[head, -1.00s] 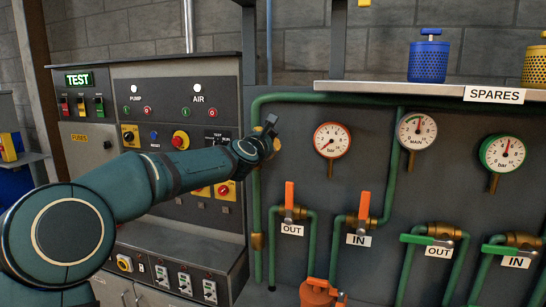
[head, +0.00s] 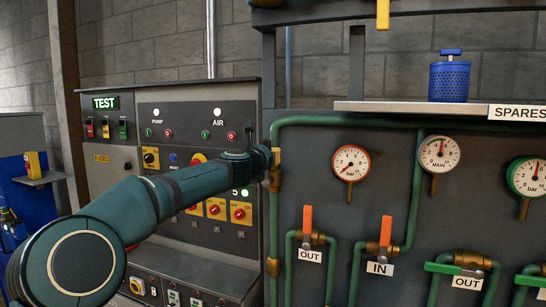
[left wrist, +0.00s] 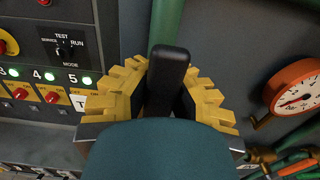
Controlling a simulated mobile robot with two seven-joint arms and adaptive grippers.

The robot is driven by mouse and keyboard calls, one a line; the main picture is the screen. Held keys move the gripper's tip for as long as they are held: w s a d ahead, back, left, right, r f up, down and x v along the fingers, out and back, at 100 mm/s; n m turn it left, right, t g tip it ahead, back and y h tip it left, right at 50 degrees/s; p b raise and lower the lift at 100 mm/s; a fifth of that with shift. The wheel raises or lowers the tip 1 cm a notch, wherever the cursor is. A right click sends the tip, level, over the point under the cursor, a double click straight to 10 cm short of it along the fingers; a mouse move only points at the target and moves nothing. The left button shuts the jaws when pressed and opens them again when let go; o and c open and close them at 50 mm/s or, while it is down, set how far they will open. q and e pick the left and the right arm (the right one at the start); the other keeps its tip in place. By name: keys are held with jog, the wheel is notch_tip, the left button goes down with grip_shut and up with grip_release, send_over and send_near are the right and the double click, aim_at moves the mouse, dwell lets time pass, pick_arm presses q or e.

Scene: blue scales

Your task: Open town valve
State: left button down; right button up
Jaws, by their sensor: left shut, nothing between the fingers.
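My left gripper (head: 268,157) is at the upper part of the left green pipe, beside a brass fitting (head: 275,181); contact cannot be told. In the left wrist view its yellow toothed parts (left wrist: 165,62) stand on both sides of a black round-ended bar (left wrist: 168,75). I cannot tell whether this bar is a valve lever. The gripper is shut. A white label beginning with T (left wrist: 81,103) is mostly hidden behind it, so I cannot confirm the town valve. My right gripper is not in view.
Orange handles stand upright on the OUT valve (head: 308,219) and IN valve (head: 386,231). A green handle (head: 450,268) lies level farther right. A red-rimmed gauge (head: 351,163) is right of the gripper. The switch panel (head: 180,113) is close on the left.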

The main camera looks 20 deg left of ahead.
pick_arm(q)
jog(key=shift+a+f, duration=0.15)
dwell(0.3)
jog(key=c, duration=0.8)
grip_release()
jog(key=shift+s+a, duration=0.1)
jog(key=shift+s, duration=0.05)
jog(key=shift+s+a, duration=0.1)
jog(key=shift+s, duration=5.8)
